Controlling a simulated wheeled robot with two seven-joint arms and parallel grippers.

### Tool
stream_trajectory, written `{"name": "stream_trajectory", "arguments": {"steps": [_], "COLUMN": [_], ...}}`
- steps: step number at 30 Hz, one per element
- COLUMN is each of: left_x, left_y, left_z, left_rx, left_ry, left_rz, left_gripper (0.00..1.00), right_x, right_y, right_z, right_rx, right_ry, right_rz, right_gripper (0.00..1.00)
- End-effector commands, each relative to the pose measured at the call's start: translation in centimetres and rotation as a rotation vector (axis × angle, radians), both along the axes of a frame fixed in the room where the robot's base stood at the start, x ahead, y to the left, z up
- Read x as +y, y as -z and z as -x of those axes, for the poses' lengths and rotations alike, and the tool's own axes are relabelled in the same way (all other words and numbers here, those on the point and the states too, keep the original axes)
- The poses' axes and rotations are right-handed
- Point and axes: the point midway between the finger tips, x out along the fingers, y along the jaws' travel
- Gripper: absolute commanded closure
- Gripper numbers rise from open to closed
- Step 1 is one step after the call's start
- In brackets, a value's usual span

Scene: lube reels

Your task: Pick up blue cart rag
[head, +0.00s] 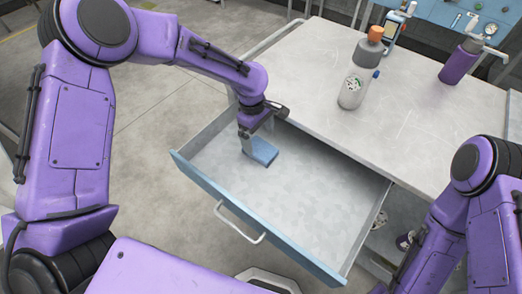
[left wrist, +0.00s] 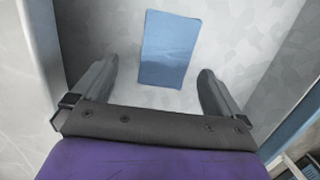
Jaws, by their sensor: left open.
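The blue rag (head: 263,151) is a small folded rectangle lying flat in the open cart drawer, near its back left. In the left wrist view the rag (left wrist: 169,49) lies ahead of and between the fingers. My left gripper (head: 248,146) is over the drawer, just above and beside the rag. Its two fingers (left wrist: 155,90) are spread wide with nothing between them. I cannot tell the exact height of the fingers over the rag. My right arm comes in at the lower right, and its gripper is not visible.
The pulled-out drawer (head: 300,202) has a blue front with a handle (head: 240,224) and is otherwise empty. Drawer walls flank the left gripper.

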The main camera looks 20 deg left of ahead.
Motion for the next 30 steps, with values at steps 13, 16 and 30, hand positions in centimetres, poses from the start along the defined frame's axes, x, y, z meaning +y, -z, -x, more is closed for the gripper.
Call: {"name": "stream_trajectory", "arguments": {"steps": [13, 16, 30], "left_x": [-0.8, -0.8, -0.8], "left_y": [4.4, 4.4, 4.2], "left_z": [1.0, 1.0, 1.0], "left_rx": [-0.001, 0.000, -0.001], "left_ry": [0.001, 0.001, 0.001], "left_rz": [-0.001, -0.001, -0.001], "left_gripper": [0.00, 0.13, 0.61], "right_x": [0.0, 0.0, 0.0], "right_y": [-0.8, -0.8, -0.8], "right_z": [0.0, 0.0, 0.0], "right_rx": [0.000, 0.000, 0.000], "right_ry": [0.000, 0.000, 0.000], "right_rz": [0.000, 0.000, 0.000], "right_gripper": [0.57, 0.57, 0.57]}}
